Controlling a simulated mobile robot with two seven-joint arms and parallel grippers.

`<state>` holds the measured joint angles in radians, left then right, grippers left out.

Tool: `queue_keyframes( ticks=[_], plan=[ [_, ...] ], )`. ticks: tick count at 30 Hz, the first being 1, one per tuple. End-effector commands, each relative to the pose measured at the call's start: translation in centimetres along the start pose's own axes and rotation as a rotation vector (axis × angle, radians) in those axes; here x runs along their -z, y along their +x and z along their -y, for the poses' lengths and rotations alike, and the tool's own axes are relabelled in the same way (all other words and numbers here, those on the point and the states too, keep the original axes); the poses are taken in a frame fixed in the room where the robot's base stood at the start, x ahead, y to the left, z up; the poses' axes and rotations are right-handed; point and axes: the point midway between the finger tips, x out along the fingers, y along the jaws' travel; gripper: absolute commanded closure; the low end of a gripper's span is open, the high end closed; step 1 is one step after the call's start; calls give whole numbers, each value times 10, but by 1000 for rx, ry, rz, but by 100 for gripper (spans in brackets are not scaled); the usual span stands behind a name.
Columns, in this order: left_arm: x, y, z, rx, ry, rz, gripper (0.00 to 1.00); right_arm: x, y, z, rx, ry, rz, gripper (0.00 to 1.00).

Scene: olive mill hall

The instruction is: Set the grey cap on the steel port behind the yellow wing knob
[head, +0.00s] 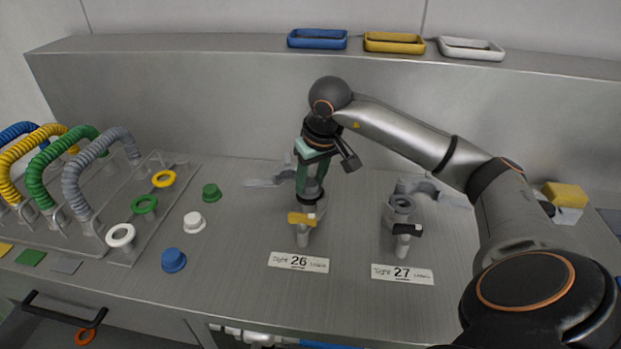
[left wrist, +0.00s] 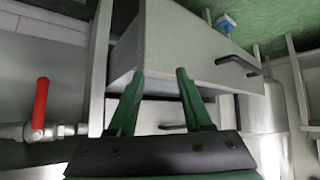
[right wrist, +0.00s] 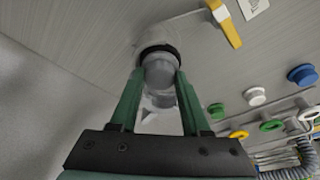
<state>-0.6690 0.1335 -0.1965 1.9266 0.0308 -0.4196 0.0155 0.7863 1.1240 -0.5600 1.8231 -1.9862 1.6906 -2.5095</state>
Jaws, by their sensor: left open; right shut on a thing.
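The yellow wing knob (head: 302,219) sits on the front of the left fitting, behind the label reading 26; it also shows in the right wrist view (right wrist: 228,25). My right gripper (head: 310,190) points down at the port behind this knob. It is shut on the grey cap (right wrist: 160,70), which shows between the fingers. The cap is at the port's dark ring (right wrist: 158,48); whether it is fully seated I cannot tell. The steel port itself is mostly hidden. My left gripper (left wrist: 155,75) is open and empty, away from the bench, facing a drawer.
A second port (head: 402,204) with a black wing knob (head: 405,229) stands to the right. Green (head: 211,192), white (head: 194,221) and blue (head: 173,260) caps stand to the left, beside coloured hoses. Three trays line the shelf. The bench front is mostly clear.

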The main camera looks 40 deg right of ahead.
Motion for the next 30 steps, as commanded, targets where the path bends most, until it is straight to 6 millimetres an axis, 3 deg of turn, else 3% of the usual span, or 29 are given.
queue_keyframes(
  ticks=[13, 14, 23, 28, 30],
  plan=[
    [2, 0, 0, 1, 0, -5, 50, -1, 3, 0, 0, 0, 0, 100],
    [2, 0, 0, 1, 0, -6, 50, -1, 3, 0, 0, 0, 0, 52],
    [3, 0, 0, 0, 1, -9, 50, -1, 3, 0, 0, 0, 0, 19],
    [3, 0, 0, -1, 1, -8, 50, -1, 3, 0, 0, 0, 0, 18],
    [3, 0, 0, -1, 1, -8, 50, -1, 3, 0, 0, 0, 1, 12]
  ],
)
